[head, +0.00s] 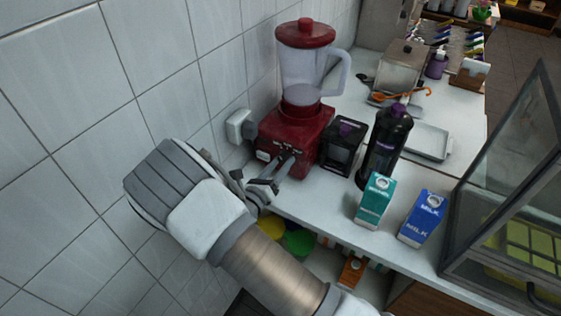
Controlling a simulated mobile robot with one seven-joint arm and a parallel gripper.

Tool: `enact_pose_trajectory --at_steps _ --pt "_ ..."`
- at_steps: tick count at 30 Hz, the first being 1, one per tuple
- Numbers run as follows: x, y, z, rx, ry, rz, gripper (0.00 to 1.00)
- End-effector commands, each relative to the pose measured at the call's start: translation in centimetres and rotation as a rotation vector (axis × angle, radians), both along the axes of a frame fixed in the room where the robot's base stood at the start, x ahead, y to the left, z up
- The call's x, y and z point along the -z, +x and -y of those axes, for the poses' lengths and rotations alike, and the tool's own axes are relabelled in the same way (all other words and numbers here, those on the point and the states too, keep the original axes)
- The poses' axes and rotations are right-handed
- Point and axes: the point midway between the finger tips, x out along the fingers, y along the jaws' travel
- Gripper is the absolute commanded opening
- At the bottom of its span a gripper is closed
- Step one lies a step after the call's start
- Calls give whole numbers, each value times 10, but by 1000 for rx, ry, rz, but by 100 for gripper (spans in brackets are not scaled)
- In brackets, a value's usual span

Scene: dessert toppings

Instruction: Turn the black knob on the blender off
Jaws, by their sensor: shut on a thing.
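The red blender (294,138) stands upright on the white counter against the tiled wall. It has a clear jug (304,78) with a red lid (305,33) and a handle on the right. My gripper (284,164) is at the front face of the blender's base, its fingers reaching in from the lower left. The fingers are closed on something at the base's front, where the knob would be. The black knob itself is hidden or too small to make out between the fingertips, so its setting cannot be told.
A black box (343,147), a dark bottle (384,148), a teal carton (375,200) and a blue milk carton (422,218) stand right of the blender. A wall socket (240,126) is left of it. A glass case (508,190) stands at the right.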

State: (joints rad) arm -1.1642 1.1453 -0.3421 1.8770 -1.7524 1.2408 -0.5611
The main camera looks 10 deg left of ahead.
Motion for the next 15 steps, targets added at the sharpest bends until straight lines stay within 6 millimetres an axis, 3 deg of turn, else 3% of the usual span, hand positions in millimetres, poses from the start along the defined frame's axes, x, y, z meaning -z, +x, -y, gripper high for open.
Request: enact_pose_trajectory --at_steps 15 --pt "1 -1 0 0 -71 -26 0"
